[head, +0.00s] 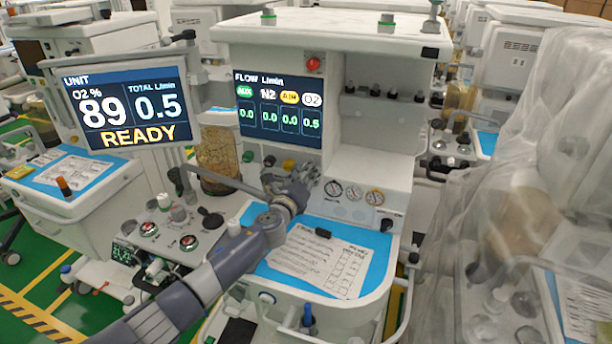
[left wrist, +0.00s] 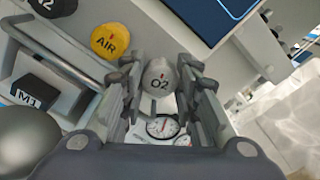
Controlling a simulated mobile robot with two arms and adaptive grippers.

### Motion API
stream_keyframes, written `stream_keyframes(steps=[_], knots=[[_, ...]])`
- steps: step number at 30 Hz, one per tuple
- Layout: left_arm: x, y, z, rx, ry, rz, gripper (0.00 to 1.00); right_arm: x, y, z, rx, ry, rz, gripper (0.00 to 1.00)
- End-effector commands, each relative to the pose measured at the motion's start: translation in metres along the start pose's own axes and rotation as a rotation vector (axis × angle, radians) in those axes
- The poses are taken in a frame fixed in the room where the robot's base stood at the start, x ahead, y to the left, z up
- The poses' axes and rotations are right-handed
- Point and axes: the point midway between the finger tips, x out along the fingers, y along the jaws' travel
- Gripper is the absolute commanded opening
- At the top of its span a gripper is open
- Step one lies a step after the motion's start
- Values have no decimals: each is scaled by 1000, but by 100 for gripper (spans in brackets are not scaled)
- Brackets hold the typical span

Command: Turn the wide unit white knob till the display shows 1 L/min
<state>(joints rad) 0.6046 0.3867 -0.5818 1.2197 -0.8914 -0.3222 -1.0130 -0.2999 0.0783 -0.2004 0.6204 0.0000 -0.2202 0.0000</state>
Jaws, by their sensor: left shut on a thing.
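The wide unit (head: 375,150) stands in front of me. Its flow display (head: 282,110) reads 0.5 under O2 and 0.0 under the other gases. The screen on its left (head: 125,107) shows O2 89 %, total 0.5 L/min and READY. My left gripper (head: 302,178) is at the knob row below the flow display. In the left wrist view its fingers are closed around the white O2 knob (left wrist: 159,78), one on each side. The gripper hides this knob in the head view. My right gripper is not in view.
The yellow AIR knob (left wrist: 110,40) and a black knob (left wrist: 52,5) sit left of the O2 knob. Round gauges (head: 354,194) are to its right. A metal bar (left wrist: 55,52) runs below the knobs. A clipboard sheet (head: 318,262) lies on the blue worktop.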

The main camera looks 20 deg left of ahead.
Motion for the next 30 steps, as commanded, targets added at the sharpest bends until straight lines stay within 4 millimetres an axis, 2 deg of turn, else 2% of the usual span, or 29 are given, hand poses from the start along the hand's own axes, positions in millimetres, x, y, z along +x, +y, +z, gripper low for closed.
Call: stream_keyframes(steps=[12,30], knots=[[0,1,-1,-251,0,0,5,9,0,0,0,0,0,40],[0,1,0,-311,-1,1,5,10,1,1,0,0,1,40]])
